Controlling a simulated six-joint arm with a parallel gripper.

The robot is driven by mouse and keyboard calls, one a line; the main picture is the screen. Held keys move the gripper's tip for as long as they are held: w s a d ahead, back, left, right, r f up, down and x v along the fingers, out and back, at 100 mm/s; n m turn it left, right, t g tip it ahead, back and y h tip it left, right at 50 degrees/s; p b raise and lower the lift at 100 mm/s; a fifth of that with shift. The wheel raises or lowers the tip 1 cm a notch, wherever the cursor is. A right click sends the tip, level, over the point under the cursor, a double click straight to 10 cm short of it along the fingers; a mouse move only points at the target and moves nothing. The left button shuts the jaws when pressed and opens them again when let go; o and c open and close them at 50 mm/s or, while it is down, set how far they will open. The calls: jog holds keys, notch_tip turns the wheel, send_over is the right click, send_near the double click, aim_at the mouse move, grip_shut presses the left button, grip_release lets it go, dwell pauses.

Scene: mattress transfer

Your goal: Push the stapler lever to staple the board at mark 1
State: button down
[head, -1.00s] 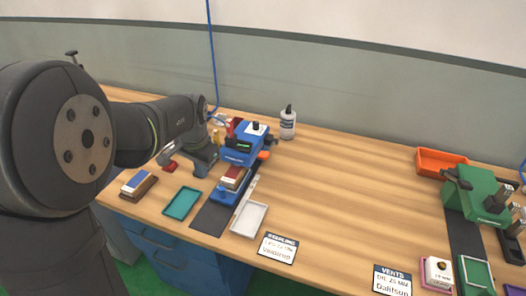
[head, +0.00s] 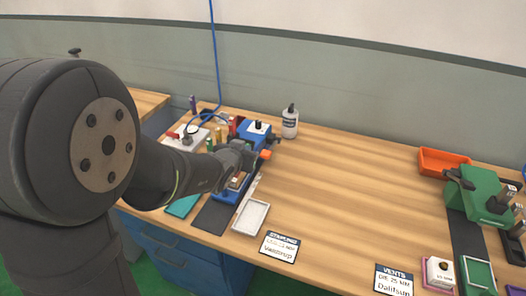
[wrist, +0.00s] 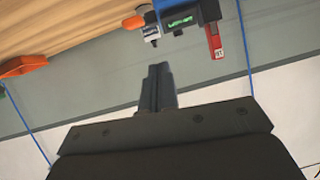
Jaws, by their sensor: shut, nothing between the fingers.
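The blue stapler (head: 256,128) stands near the back of the bench, with an orange knob (head: 265,154) on its right side. In the wrist view the stapler (wrist: 207,10) shows at the top edge, with a lit green display, its orange knob (wrist: 133,22) and a red part (wrist: 214,40) beside it. My gripper (head: 240,156) is shut and empty, in front of the stapler's head and above its blue base (head: 227,193). Its fingertips (wrist: 157,72) look apart from the stapler in the wrist view. The board on the base is mostly hidden by my gripper; mark 1 cannot be made out.
A white tray (head: 251,217) lies right of the base and a teal tray (head: 183,206) left of it. A bottle (head: 290,121) stands behind. A green machine (head: 478,193) and an orange tray (head: 445,161) are far right. The bench middle is clear.

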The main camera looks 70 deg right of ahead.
jog(key=shift+s+a+r+g+h, duration=0.1)
jog(key=shift+s+r+g+h, duration=0.2)
jog(key=shift+s, duration=0.3)
jog(key=shift+s+r+g+h, duration=0.2)
jog(key=shift+s+g+h, duration=0.1)
jog(key=shift+s, duration=0.25)
send_over(263, 157)
notch_tip(263, 157, down, 4)
jog(key=shift+r, duration=0.25)
notch_tip(263, 157, down, 2)
jog(key=shift+f, duration=0.25)
jog(key=shift+a+f, duration=0.1)
jog(key=shift+f, duration=0.65)
